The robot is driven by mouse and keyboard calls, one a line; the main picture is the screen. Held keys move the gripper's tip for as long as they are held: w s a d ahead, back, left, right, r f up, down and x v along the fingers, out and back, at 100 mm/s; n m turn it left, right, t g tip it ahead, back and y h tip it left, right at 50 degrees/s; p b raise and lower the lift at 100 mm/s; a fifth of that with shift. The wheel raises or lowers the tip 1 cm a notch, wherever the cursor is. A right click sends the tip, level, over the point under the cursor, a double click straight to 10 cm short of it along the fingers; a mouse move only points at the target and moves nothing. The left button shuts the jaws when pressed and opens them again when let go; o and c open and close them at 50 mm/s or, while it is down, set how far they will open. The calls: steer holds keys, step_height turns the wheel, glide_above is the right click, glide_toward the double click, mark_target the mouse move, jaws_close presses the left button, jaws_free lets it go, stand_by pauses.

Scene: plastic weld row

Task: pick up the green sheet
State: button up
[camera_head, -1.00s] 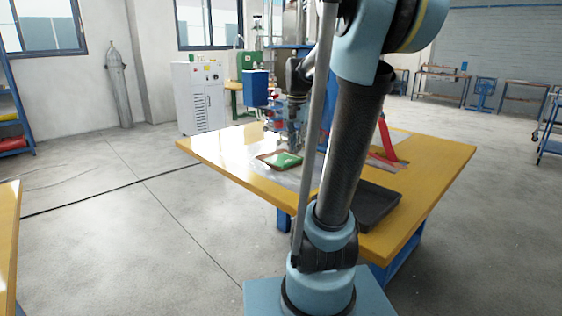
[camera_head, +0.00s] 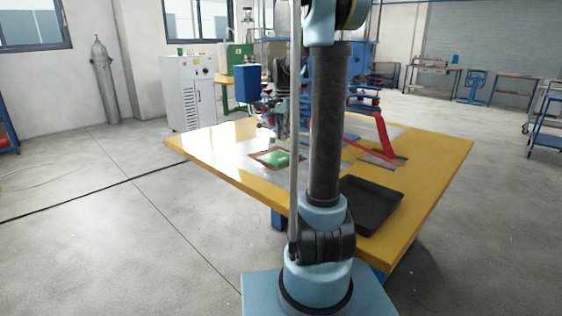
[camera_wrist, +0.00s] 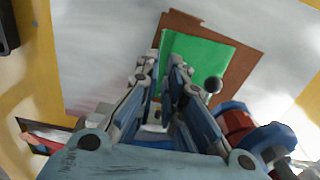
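The green sheet (camera_wrist: 205,49) lies flat on a larger brown sheet (camera_wrist: 245,62), which rests on a pale grey area of the table. The green sheet also shows in the head view (camera_head: 278,157), left of my arm. My gripper (camera_wrist: 164,64) points down at the left part of the green sheet. Its fingers are apart, with green visible between them. Whether the tips touch the sheet cannot be told. In the head view my arm partly hides the area around the gripper.
The yellow table (camera_head: 215,172) also carries a black tray (camera_head: 371,207) at front right and a red clamp-like part (camera_head: 385,138) on the right. A blue-and-red machine (camera_head: 345,90) stands behind. A white cabinet (camera_head: 188,95) is at back left.

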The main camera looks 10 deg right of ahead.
mark_target(282, 160)
step_height(282, 160, down, 7)
steer(key=shift+r, duration=0.1)
steer(key=shift+s+a+f, duration=0.1)
steer(key=shift+a+f, duration=0.1)
steer(key=shift+f, duration=1.2)
steer(key=shift+s+a+f, duration=0.1)
steer(key=shift+a+f, duration=0.05)
steer(key=shift+f, duration=1.2)
jaws_close()
steer(key=shift+r, duration=0.1)
